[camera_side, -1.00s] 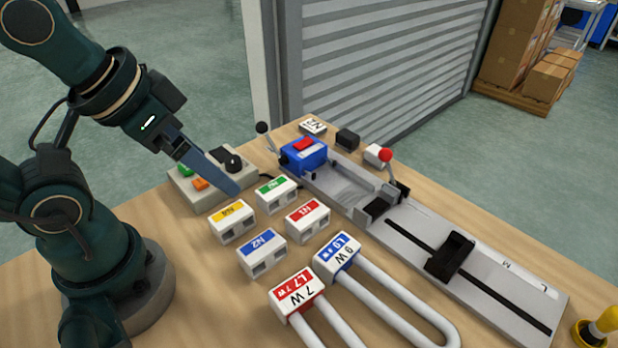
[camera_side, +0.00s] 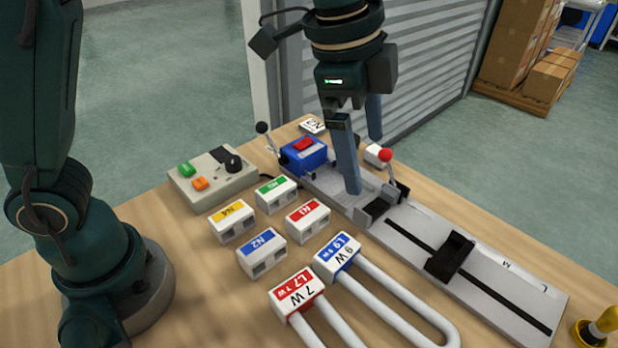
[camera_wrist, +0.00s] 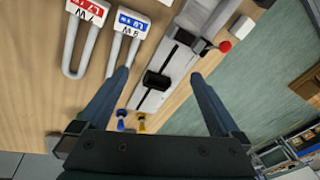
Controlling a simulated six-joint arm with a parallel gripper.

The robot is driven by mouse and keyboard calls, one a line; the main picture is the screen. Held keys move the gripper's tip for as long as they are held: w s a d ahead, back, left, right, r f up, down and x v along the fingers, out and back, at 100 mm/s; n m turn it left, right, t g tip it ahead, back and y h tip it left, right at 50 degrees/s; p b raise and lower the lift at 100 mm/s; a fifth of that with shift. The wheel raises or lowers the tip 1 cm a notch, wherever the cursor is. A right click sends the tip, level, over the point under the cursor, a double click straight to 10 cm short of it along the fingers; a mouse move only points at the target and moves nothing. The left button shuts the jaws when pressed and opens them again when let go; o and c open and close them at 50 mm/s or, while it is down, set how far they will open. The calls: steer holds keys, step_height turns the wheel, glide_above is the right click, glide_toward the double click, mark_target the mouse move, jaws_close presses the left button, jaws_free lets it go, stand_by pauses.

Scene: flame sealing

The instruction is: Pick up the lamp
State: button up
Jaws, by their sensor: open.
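Two U-shaped white lamps lie on the table: one with a red cap marked L7 7 W (camera_side: 297,293) and one with a blue cap marked L9 9 W (camera_side: 338,256). The red-capped lamp (camera_wrist: 90,12) and blue-capped lamp (camera_wrist: 130,22) also show at the upper left of the wrist view. My gripper (camera_side: 363,165) is open and empty, pointing down over the grey sealing fixture (camera_side: 410,225), behind the lamps in the side view. In the wrist view, the fixture shows between the spread fingers (camera_wrist: 160,75). The gripper touches neither lamp.
Several small labelled blocks, including N2 (camera_side: 262,252) and N1 (camera_side: 307,220), stand left of the fixture. A control box (camera_side: 212,180) is behind them. A red-knobbed lever (camera_side: 386,155) rises from the fixture. A yellow item (camera_side: 600,325) stands at the right.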

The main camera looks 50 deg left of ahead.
steer(key=d+f+m+g, duration=0.2)
steer(key=d+f+m, duration=0.1)
steer(key=d+f, duration=0.45)
steer(key=m+y, duration=0.1)
glide_above(384, 302)
steer(key=shift+g, duration=0.4)
step_height(384, 302, down, 6)
steer(key=shift+r, duration=0.25)
steer(key=shift+f, duration=2.3)
steer(key=c, duration=1.5)
steer(key=shift+r, duration=0.1)
